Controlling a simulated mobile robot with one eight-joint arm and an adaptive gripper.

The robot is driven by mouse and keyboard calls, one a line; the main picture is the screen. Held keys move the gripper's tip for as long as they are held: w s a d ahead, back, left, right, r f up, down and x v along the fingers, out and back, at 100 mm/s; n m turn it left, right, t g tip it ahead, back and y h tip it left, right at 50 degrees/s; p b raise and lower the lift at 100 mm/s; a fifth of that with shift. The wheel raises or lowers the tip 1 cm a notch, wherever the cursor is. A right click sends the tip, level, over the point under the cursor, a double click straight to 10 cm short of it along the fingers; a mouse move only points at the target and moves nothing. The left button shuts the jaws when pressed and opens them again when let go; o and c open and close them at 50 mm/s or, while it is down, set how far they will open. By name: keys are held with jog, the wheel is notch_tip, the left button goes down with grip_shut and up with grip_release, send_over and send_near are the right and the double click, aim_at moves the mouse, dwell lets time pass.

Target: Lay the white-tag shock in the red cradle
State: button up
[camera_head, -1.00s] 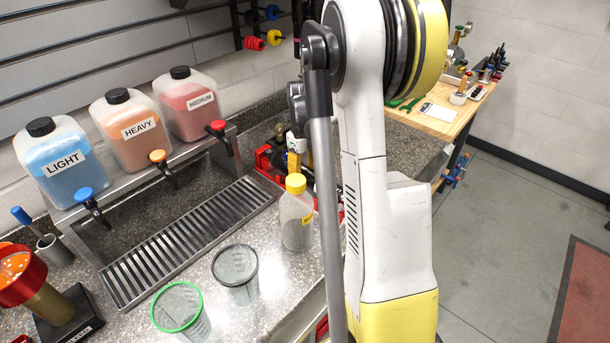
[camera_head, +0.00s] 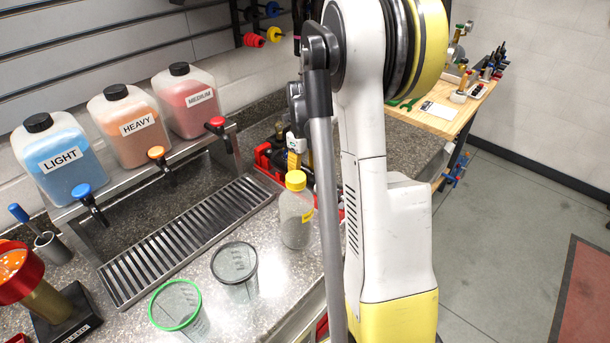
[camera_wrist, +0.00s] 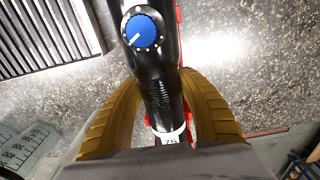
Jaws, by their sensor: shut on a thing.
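In the wrist view my gripper (camera_wrist: 161,92) has its two yellow fingers shut around a black shock (camera_wrist: 158,68). The shock has a blue knob with a white pointer, and a white tag (camera_wrist: 171,137) with dark figures near my palm. Strips of red show along and under the shock, probably the red cradle (camera_wrist: 187,110). In the head view the red cradle (camera_head: 264,158) stands on the counter beyond the drain grate, with dark parts at it, partly hidden by my arm. Whether the shock touches the cradle I cannot tell.
A yellow-capped bottle (camera_head: 296,212), a grey-rimmed cup (camera_head: 235,268) and a green-rimmed cup (camera_head: 176,306) stand nearby on the counter. The drain grate (camera_head: 185,235) lies below the LIGHT, HEAVY and MEDIUM jugs (camera_head: 124,128). A wooden bench (camera_head: 440,112) is at the back right.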

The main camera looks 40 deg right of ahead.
aim_at(304, 167)
dwell(0.4)
jog(key=o, duration=1.5)
notch_tip(304, 167, up, 12)
jog(key=shift+w+r, duration=0.1)
jog(key=shift+w, duration=0.05)
